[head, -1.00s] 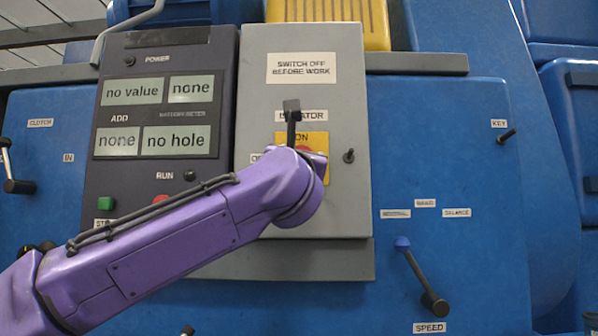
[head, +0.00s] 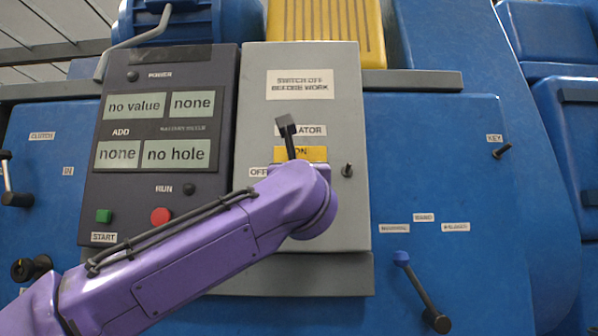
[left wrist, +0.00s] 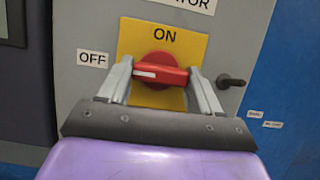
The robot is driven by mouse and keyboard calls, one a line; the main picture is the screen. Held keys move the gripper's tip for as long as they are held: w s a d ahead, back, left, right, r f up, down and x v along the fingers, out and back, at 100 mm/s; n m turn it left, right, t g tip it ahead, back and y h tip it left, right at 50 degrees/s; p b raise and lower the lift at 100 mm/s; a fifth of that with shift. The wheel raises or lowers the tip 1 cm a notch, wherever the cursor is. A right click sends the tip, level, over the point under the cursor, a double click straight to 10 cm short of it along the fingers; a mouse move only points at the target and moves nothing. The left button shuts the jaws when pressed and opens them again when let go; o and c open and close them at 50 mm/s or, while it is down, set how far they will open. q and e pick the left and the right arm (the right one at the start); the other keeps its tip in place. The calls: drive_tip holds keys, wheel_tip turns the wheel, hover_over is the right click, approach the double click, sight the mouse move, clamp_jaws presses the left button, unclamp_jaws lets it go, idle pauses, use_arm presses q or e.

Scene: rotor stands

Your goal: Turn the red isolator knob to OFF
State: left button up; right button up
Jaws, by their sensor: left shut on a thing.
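The red isolator knob (left wrist: 160,71) sits on a yellow plate (left wrist: 132,40) in the left wrist view. Its bar lies about level, with the white mark at its left end, towards the OFF label (left wrist: 93,58). The ON label (left wrist: 165,36) is above it. My left gripper (left wrist: 161,77) is shut on the knob, with one finger at each end of the bar. In the head view my purple left arm hides the knob; the ON part of the plate (head: 316,154) shows above it. My right gripper is not in view.
The grey isolator box (head: 350,100) has a small dark latch (head: 347,170) just right of the knob. A dark control panel (head: 140,80) with green START button (head: 104,216) and red button (head: 160,216) stands left. A lever (head: 422,290) projects at lower right.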

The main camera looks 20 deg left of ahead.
use_arm(q)
drive_tip(key=o, duration=1.1)
drive_tip(key=shift+c, duration=0.2)
drive_tip(key=b+v, duration=0.3)
drive_tip(key=v, duration=0.7)
drive_tip(key=shift+s+b, duration=0.25)
drive_tip(key=shift+b, duration=0.15)
drive_tip(key=shift+d+f, duration=0.1)
